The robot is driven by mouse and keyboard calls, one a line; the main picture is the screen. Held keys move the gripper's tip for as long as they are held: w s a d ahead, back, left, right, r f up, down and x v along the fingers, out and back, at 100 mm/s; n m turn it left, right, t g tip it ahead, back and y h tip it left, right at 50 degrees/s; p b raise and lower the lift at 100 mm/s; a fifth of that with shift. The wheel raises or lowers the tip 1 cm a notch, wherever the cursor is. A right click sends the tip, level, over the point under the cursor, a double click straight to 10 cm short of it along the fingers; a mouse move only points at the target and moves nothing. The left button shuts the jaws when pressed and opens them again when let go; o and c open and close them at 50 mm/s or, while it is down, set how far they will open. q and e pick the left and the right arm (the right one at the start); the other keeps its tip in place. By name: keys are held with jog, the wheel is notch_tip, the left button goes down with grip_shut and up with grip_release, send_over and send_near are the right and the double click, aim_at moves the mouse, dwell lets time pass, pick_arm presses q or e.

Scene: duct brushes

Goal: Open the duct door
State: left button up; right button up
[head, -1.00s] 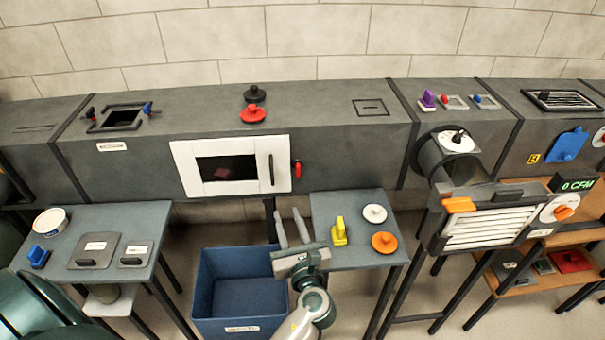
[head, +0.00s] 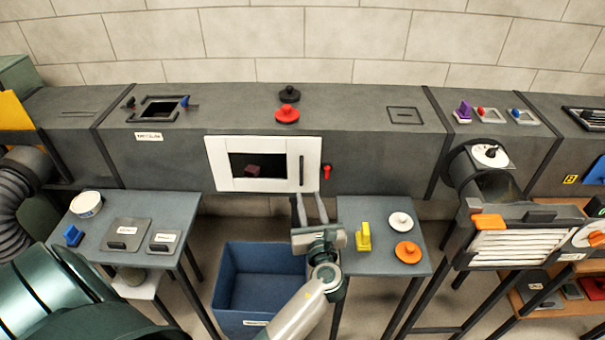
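The duct door (head: 222,165) is a white frame with a dark window on the front of the grey duct. It looks closed. A black vertical handle (head: 302,170) is on its right side. A red latch (head: 327,171) sits on the duct just right of the door. A small dark red block (head: 253,169) shows through the window. My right gripper is not in view.
A blue bin (head: 232,319) stands on the floor below the door. A small table (head: 372,262) right of my gripper holds a yellow brush (head: 363,237), a white disc (head: 400,220) and an orange disc (head: 407,252). A left table (head: 180,212) holds plates and a tub.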

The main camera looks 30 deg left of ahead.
aim_at(302, 172)
pick_arm(q)
jog(key=p+x, duration=0.1)
jog(key=x, duration=0.9)
jog(key=shift+w+a, duration=0.3)
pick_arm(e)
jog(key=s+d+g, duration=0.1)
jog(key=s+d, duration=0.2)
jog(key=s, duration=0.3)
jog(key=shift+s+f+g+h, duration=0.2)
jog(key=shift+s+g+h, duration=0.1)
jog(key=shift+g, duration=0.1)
pick_arm(q)
grip_shut()
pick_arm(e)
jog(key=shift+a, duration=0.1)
